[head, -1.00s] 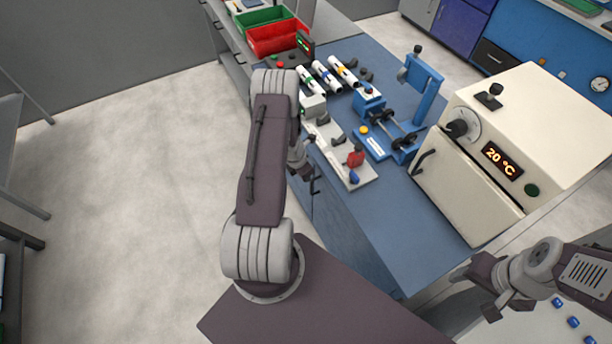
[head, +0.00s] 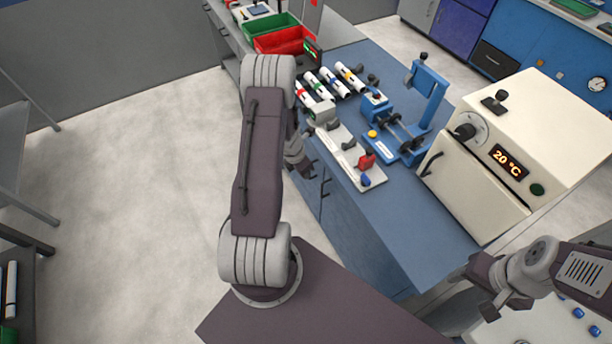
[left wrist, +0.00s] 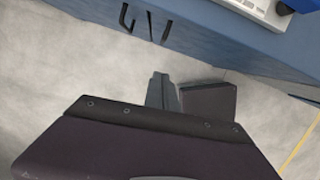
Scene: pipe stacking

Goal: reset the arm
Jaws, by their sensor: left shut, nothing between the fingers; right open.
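My left arm stands up on my dark base in the head view and reaches toward the bench. My left gripper (head: 305,170) hangs beside the front edge of the blue bench, partly behind the arm. It also shows in the left wrist view (left wrist: 190,95), empty, with the floor and the bench's blue front beyond it. The fingers are together. My right gripper (head: 482,288) is at the lower right in the head view, open, in front of the white oven and clear of it.
The blue bench (head: 405,225) carries a white rack with fittings (head: 345,160), several white pipes (head: 328,82), a blue fixture (head: 428,90) and a white oven (head: 520,130) reading 20 °C. Red (head: 285,40) and green bins stand at the back. Floor (head: 130,180) left of my arm is clear.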

